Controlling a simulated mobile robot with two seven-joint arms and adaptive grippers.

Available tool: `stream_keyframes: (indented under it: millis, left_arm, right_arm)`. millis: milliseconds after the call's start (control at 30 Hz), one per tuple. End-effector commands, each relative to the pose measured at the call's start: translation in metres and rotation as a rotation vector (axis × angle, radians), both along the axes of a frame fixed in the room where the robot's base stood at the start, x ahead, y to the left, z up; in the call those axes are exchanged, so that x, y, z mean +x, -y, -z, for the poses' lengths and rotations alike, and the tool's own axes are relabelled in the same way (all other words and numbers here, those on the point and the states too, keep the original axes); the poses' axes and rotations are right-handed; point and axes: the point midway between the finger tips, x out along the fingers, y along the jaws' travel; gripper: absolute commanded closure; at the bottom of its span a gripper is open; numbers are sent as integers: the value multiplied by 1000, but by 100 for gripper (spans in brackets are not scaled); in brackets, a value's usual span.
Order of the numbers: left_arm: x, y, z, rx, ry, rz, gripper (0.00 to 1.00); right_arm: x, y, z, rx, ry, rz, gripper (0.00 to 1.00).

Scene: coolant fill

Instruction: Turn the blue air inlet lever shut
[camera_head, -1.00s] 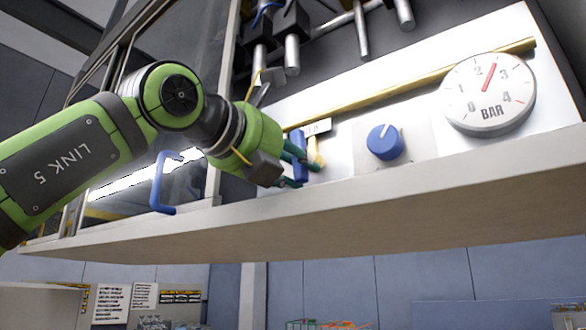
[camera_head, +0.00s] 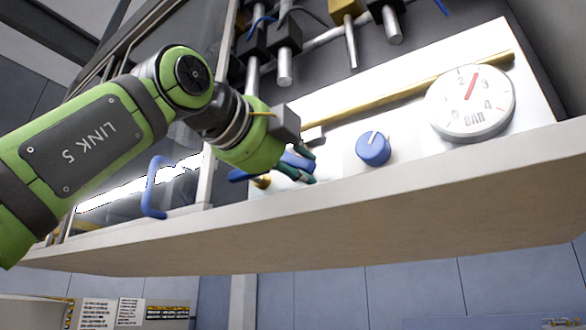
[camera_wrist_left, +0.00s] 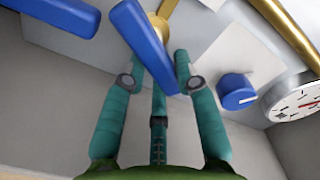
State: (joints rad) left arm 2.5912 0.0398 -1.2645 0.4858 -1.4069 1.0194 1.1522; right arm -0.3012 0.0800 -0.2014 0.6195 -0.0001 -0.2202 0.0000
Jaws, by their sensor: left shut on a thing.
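The blue air inlet lever (camera_head: 242,174) is on the white panel, low at its left end. In the head view it lies nearly level, partly hidden by my left gripper (camera_head: 304,166). A bit of its brass valve (camera_head: 262,181) shows below it. In the left wrist view the lever (camera_wrist_left: 143,45) runs from the brass valve stem (camera_wrist_left: 160,22) down between the teal fingers of my left gripper (camera_wrist_left: 160,85). The gripper is shut on the lever's free end. My right gripper is in neither view.
A blue knob (camera_head: 373,149) and a round BAR gauge (camera_head: 470,104), its needle between 2 and 3, sit right of the lever. A brass pipe (camera_head: 400,85) runs above. A blue handle (camera_head: 152,187) stands at left. The shelf edge (camera_head: 400,175) lies just below.

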Motion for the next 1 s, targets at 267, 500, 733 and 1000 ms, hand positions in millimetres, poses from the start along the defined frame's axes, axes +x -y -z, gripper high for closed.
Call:
stream_keyframes:
  millis: [267, 500, 733, 1000]
  left_arm:
    - [-3, 3, -8, -211, -145, 1, 100]
    - [-4, 4, -12, -351, -245, 1, 100]
    - [-5, 5, -14, -435, -306, 1, 100]
    - [-5, 5, -15, -473, -334, 2, 100]
  right_arm:
    - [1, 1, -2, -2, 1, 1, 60]
    - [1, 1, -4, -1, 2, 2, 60]
    - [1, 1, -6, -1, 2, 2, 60]
    - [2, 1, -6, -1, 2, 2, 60]
